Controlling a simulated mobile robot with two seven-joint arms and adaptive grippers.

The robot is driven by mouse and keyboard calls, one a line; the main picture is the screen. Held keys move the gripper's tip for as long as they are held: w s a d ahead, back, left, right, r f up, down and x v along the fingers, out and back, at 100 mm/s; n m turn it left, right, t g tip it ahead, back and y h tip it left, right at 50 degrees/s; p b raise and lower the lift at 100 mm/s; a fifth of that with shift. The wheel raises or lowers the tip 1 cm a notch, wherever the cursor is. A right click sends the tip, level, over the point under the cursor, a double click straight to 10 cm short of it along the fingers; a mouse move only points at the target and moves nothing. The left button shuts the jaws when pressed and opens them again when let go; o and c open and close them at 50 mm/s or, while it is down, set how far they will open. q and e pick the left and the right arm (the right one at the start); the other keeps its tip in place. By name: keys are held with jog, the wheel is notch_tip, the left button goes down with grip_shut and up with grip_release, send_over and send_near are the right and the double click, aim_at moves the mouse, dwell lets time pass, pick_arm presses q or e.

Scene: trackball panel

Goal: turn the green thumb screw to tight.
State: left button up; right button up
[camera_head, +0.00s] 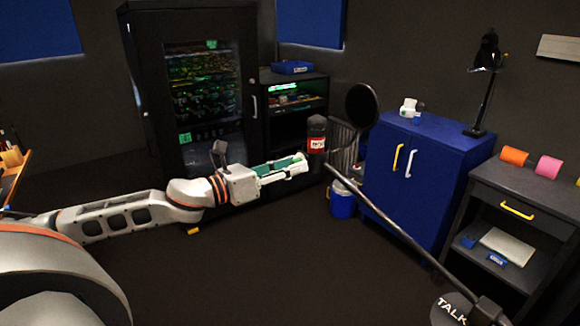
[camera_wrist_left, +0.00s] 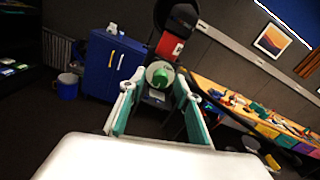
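The green thumb screw (camera_wrist_left: 160,73) shows in the wrist view, below a dark microphone with a red band (camera_wrist_left: 170,47). My left gripper (camera_head: 303,163) reaches in from the left in the head view. In the wrist view its teal-lined fingers (camera_wrist_left: 158,87) are spread, with the screw between or just beyond their tips. I cannot tell whether either finger touches the screw. In the head view the microphone (camera_head: 316,134) stands just past the fingertips, and I cannot make out the screw there. My right gripper is not in view.
A boom arm (camera_head: 400,232) slants from the microphone to a round base marked TALK (camera_head: 452,309). A round black pop filter (camera_head: 362,105) is close by. A blue cabinet (camera_head: 425,165) stands behind to the right. Open floor (camera_head: 240,270) lies below my arm.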

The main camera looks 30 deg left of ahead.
pick_arm(q)
jog(key=shift+w, duration=0.1)
grip_shut()
dwell(0.3)
